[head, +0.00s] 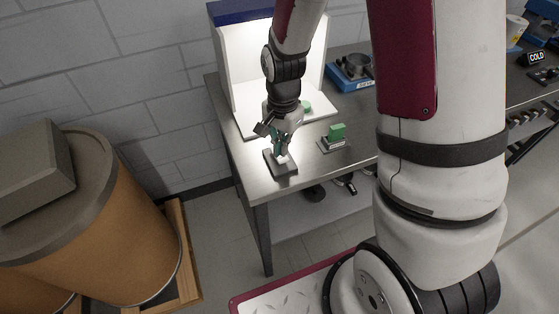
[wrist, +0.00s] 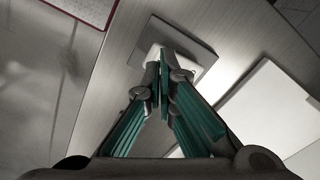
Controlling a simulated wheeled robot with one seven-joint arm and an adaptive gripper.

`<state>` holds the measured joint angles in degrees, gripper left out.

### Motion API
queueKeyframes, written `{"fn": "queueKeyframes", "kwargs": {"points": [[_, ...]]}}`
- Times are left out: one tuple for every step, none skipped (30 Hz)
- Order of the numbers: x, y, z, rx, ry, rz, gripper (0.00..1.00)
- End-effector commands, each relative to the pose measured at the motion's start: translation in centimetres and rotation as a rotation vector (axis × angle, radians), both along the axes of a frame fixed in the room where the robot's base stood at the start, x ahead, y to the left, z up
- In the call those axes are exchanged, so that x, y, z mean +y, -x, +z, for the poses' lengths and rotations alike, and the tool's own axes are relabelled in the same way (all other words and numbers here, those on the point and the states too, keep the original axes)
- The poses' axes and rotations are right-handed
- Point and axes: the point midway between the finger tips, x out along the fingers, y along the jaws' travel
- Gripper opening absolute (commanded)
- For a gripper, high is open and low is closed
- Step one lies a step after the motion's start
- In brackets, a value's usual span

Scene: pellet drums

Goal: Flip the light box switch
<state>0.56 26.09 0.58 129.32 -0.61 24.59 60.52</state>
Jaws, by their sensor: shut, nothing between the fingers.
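The light box (head: 226,75) stands at the back left of the steel table, with a blue top and white walls, and its inside is brightly lit. A dark switch plate (head: 284,168) with a white rocker lies in front of it near the table's left front corner. The plate also shows in the wrist view (wrist: 196,42). My gripper (head: 281,157) is shut and empty, pointing down at the switch. In the wrist view its green fingertips (wrist: 163,62) meet at the white rocker and partly hide it; I cannot tell whether they touch it.
A green block on a small labelled stand (head: 337,132) sits right of the switch. A blue device (head: 350,72) stands behind it. Orange drums (head: 110,235) stand on the floor at left. The table's front edge is close to the switch.

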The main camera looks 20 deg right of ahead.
Motion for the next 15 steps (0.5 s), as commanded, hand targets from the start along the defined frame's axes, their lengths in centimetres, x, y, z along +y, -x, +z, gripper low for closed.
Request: {"fn": "queueKeyframes", "kwargs": {"points": [[0.01,-0.01,-0.12,0.001,0.000,0.000,0.00],[0.01,-0.01,-0.16,0.001,0.000,0.000,0.00],[0.00,0.00,-0.22,0.001,0.000,0.000,0.00],[0.01,-0.01,-0.26,0.001,0.000,0.000,0.00],[0.01,-0.01,-0.30,0.001,0.000,0.000,0.00],[0.01,-0.01,-0.36,0.001,0.000,0.000,0.00],[0.01,-0.01,-0.40,0.001,0.000,0.000,0.00],[0.01,-0.01,-0.44,0.001,0.000,0.000,0.00],[0.01,-0.01,-0.49,0.001,0.000,0.000,0.00],[0.01,-0.01,-0.54,0.001,0.000,0.000,0.00],[0.01,-0.01,-0.58,0.001,0.000,0.000,0.00],[0.01,-0.01,-0.63,0.001,0.000,0.000,0.00],[0.01,-0.01,-0.67,0.001,0.000,0.000,0.00],[0.01,-0.01,-0.72,0.001,0.000,0.000,0.00],[0.01,-0.02,-0.77,0.001,0.000,0.000,0.00]]}}
